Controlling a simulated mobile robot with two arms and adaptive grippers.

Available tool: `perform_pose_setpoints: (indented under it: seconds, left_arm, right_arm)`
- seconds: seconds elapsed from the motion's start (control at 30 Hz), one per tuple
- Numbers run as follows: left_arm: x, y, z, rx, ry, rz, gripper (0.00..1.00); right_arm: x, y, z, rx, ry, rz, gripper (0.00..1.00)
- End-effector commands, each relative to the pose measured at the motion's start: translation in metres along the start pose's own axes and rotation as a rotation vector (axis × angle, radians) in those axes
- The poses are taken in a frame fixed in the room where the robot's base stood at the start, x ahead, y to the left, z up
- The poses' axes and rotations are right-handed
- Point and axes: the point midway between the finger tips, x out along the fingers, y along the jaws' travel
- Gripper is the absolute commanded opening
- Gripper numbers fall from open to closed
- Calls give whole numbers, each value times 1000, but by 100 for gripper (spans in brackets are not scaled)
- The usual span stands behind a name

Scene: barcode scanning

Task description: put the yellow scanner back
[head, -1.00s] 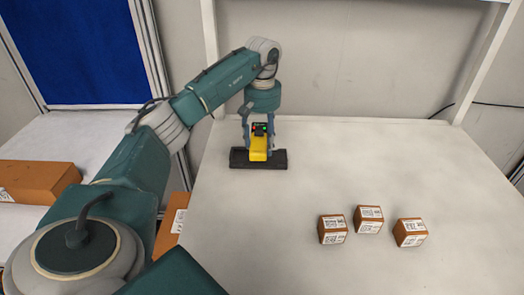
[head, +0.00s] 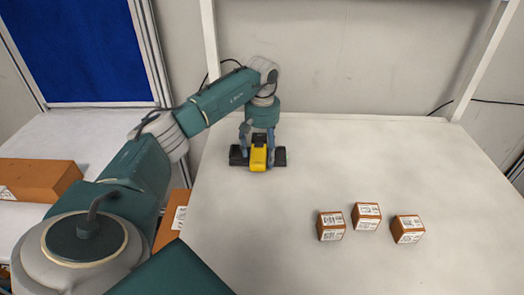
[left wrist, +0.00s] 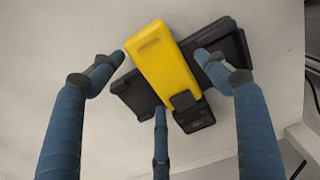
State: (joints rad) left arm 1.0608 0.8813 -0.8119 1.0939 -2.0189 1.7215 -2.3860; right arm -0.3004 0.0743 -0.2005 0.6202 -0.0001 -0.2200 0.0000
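The yellow scanner (head: 258,158) with a black end sits at the black holder (head: 280,157) near the back left of the white table. It also shows in the left wrist view (left wrist: 165,65), lying across the dark holder (left wrist: 135,92). My left gripper (head: 257,152) points down over it, with fingers on both sides. In the left wrist view the left gripper's fingers (left wrist: 160,60) are spread, with small gaps to the yellow body, so it looks open. How deep the scanner sits in the holder is hard to tell. My right gripper is not in view.
Three small brown boxes with white labels stand at the front right: left (head: 331,226), middle (head: 366,216), right (head: 407,229). A larger brown box (head: 38,180) lies on the left-hand surface. The middle and right back of the table (head: 390,155) are clear.

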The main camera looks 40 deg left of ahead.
Motion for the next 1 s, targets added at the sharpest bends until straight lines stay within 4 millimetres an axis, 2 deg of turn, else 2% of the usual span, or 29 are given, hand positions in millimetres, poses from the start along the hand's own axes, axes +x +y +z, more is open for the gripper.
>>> perform_pose_setpoints:
  seconds: [0.23,0.37,0.47,0.8,1.0]
  left_arm:
    - [-1,0,0,-1,0,0,76]
    - [-8,0,-1,-1,3,1,76]
    - [-22,0,-2,-1,6,3,76]
    - [-94,1,-1,0,4,3,76]
    - [-118,0,-1,-1,1,1,76]
  right_arm:
    - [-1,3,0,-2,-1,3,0]
    - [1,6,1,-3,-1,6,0]
    - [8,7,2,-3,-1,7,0]
    - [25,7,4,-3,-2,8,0]
    - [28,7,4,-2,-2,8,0]
